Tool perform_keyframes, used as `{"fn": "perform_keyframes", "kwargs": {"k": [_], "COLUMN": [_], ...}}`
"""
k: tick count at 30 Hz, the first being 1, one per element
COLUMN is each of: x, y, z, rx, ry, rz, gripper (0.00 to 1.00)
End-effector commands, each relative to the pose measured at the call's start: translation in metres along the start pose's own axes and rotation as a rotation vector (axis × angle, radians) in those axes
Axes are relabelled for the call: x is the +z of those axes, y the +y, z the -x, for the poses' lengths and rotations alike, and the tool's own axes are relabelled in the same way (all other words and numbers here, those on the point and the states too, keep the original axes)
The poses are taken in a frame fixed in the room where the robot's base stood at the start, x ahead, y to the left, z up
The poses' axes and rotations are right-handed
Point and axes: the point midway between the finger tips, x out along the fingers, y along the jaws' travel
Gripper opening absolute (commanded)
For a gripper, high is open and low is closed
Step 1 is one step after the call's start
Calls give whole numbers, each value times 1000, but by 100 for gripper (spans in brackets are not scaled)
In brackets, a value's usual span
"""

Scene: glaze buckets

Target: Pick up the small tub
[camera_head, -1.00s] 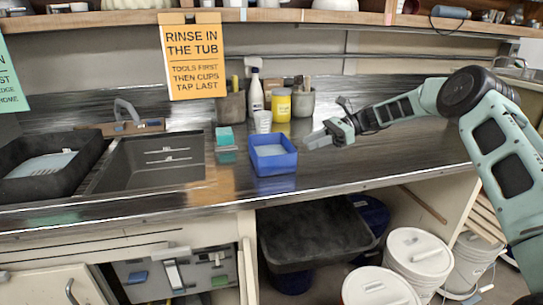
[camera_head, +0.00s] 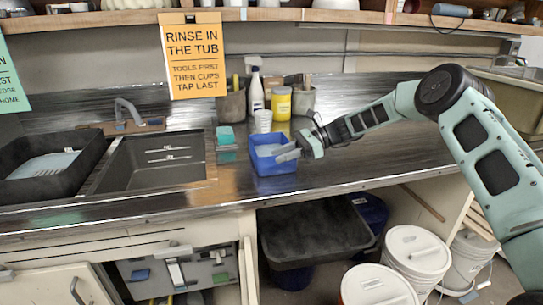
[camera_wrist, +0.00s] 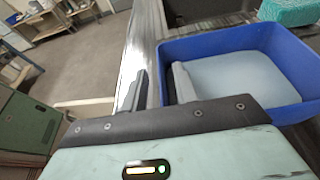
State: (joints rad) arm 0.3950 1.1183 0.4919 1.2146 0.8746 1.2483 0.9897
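The small tub is a blue, open-topped rectangular tub (camera_head: 273,167) on the metal counter, with pale, cloudy contents. In the wrist view the tub (camera_wrist: 262,36) fills the upper right. My gripper (camera_head: 287,153) is at the tub's right side in the head view. In the wrist view the gripper (camera_wrist: 158,88) has its fingers apart, one inside the tub and one outside, with the tub's wall between them. A gap shows between the outer finger and the wall. The finger ends are partly hidden by the tub in the head view.
A teal sponge (camera_head: 226,137) lies left of the tub, beside the sink basin (camera_head: 155,165). White cups (camera_head: 263,121), a yellow jar (camera_head: 281,104) and a spray bottle (camera_head: 256,93) stand behind it. The counter (camera_head: 400,146) is clear to the right.

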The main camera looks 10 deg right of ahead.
Motion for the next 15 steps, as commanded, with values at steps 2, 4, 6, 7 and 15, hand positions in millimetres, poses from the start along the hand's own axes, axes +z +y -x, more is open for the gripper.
{"fn": "perform_keyframes", "kwargs": {"k": [2,4,6,7,15], "x": [0,0,0,0,2], "y": [0,0,0,0,-1], "z": [0,0,0,0,1], "rx": [0,0,0,0,-1], "ry": [0,0,0,0,-2], "rz": [0,0,0,0,3], "gripper": [24,4,0,0,0]}}
